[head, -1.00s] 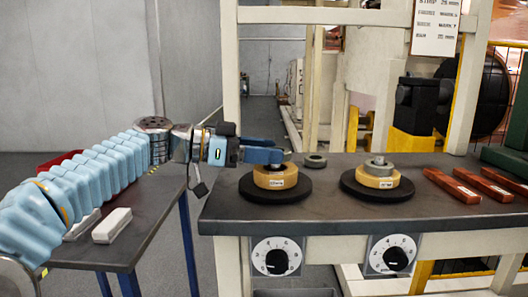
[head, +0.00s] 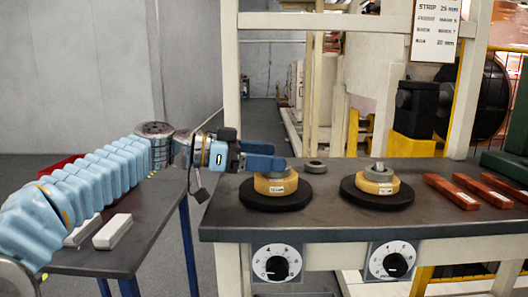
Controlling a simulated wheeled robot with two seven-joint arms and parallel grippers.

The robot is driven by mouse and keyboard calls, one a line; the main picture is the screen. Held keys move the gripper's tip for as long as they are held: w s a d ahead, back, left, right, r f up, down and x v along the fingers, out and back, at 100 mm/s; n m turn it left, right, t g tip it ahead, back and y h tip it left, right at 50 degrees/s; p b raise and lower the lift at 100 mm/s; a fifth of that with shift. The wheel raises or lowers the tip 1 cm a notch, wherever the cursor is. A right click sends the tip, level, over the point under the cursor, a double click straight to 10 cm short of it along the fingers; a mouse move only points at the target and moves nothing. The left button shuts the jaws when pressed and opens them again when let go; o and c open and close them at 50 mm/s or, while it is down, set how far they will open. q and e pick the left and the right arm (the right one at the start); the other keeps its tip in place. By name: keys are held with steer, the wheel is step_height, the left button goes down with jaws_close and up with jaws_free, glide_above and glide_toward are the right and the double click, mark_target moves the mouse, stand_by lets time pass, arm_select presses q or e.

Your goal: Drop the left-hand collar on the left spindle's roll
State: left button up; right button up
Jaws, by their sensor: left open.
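The left spindle's roll (head: 276,188), a tan-gold coil with a white label, lies on a round black plate at the left of the bench. My left gripper (head: 268,163) has blue fingers, reaches in from the left and is open just above this roll. Its fingers hide the spindle top and most of the roll's upper face, so I cannot tell whether a collar lies there. A loose grey ring-shaped collar (head: 315,167) lies on the bench behind and right of this roll. The right spindle's roll (head: 377,187) carries a grey collar (head: 378,174). My right gripper is not in view.
Several red-brown bars (head: 453,192) lie at the bench's right. Two dials (head: 277,264) (head: 390,261) are on its front. A side table (head: 150,225) at the left holds white blocks (head: 112,231). A cream frame post (head: 231,80) rises behind the bench.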

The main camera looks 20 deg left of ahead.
arm_select(q)
steer(key=b+v, duration=0.1)
steer(key=v, duration=0.1)
steer(key=shift+s+a+r, duration=0.1)
steer(key=shift+s+a, duration=0.05)
steer(key=shift+a, duration=0.05)
steer(key=v, duration=0.9)
steer(key=shift+s+a+r+b, duration=0.15)
steer(key=shift+a+r+b, duration=0.15)
steer(key=shift+b, duration=0.15)
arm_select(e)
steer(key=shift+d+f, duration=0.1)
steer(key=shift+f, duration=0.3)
